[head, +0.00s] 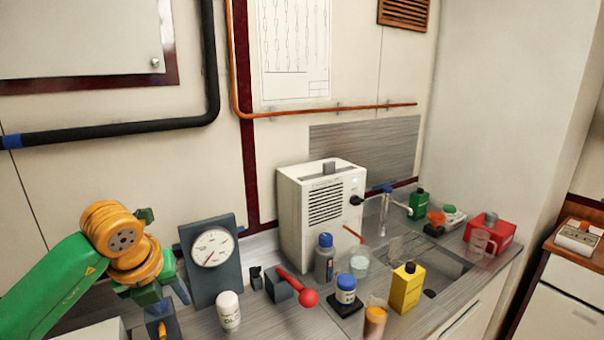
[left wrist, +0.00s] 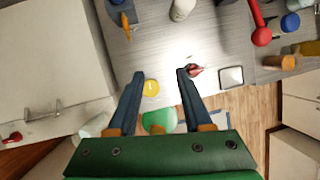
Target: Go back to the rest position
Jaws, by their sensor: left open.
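My left arm comes in from the left in the head view, green with orange joints. My left gripper (head: 168,296) is at the lower left, in front of the gauge and partly hidden by its own wrist. In the left wrist view its two dark fingers (left wrist: 160,73) are spread apart with nothing held between them. A round yellow thing (left wrist: 151,88) shows beyond the gap, and a small red thing (left wrist: 195,70) shows beside the right finger. How far they are from the fingers I cannot tell. My right gripper is in neither view.
A gauge (head: 211,249), a red-handled lever (head: 296,288), a white bottle (head: 229,311), a blue-lidded jar (head: 346,289) and a yellow bottle (head: 406,287) stand on the counter. A white machine (head: 318,215) stands behind. An orange-handled grey block (left wrist: 122,18) is near the gripper.

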